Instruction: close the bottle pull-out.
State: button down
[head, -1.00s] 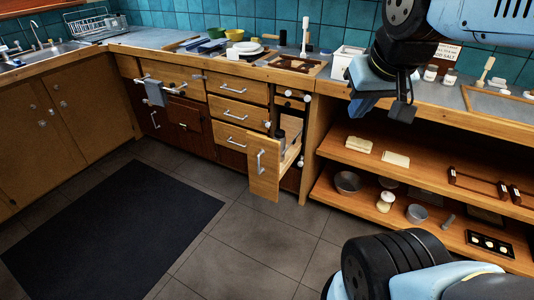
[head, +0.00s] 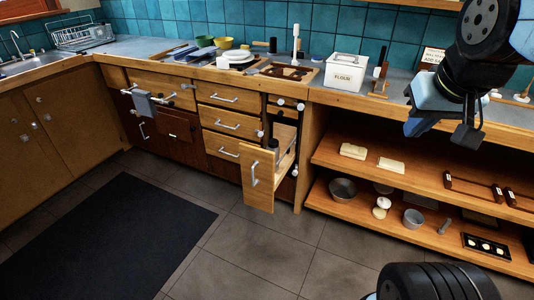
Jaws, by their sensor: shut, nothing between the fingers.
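The bottle pull-out (head: 264,188) stands open in the head view, its tall wooden front out from the cabinet run. A vertical metal handle (head: 254,173) is on that front. Behind the front, a dark bottle (head: 273,145) shows inside, and part of the interior is hidden by the front panel. My gripper (head: 438,132) is at the upper right, in front of the counter and open shelves. It is well to the right of the pull-out, touches nothing that I can see, and is shut and empty.
Open shelves (head: 400,178) with bowls and small items stand right of the pull-out. A flour box (head: 344,71) is on the counter above. Drawers with handles (head: 230,121) are to the left. The grey tiled floor in front is clear, with a dark mat (head: 110,235) at left.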

aim_at(260, 181)
jog(key=z, duration=0.1)
jog(key=i, duration=1)
jog(key=u, duration=0.1)
